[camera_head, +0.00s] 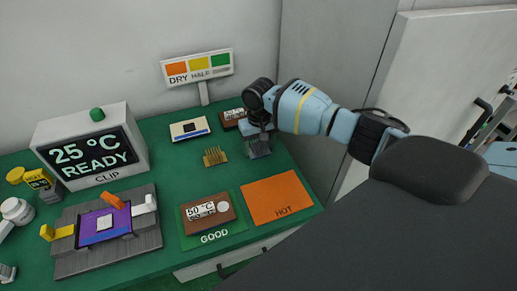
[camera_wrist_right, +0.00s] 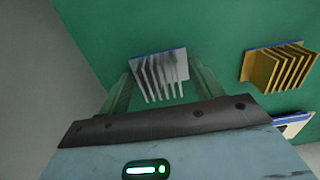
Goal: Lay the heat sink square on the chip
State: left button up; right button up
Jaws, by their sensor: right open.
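A silver finned heat sink (camera_head: 259,147) stands at the back right of the green table. My right gripper (camera_head: 257,131) is open just above it. In the right wrist view the silver heat sink (camera_wrist_right: 160,72) shows between the two spread fingers; I cannot tell whether they touch it. A gold finned heat sink (camera_head: 214,156) stands to its left, and it also shows in the right wrist view (camera_wrist_right: 278,68). The pale square chip (camera_head: 105,222) sits on a purple board (camera_head: 94,236) in a grey fixture (camera_head: 80,262) at the front left. My left gripper is not in view.
The fixture has yellow (camera_head: 58,232), orange (camera_head: 113,200) and white (camera_head: 144,204) levers. A display box (camera_head: 90,145) reads 25 °C READY. An orange HOT mat (camera_head: 280,200) and a green GOOD mat (camera_head: 230,230) with a brown 50 °C block (camera_head: 207,211) lie in front.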

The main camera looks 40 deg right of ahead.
jog(key=c, duration=1.1)
jog(key=shift+r, duration=0.1)
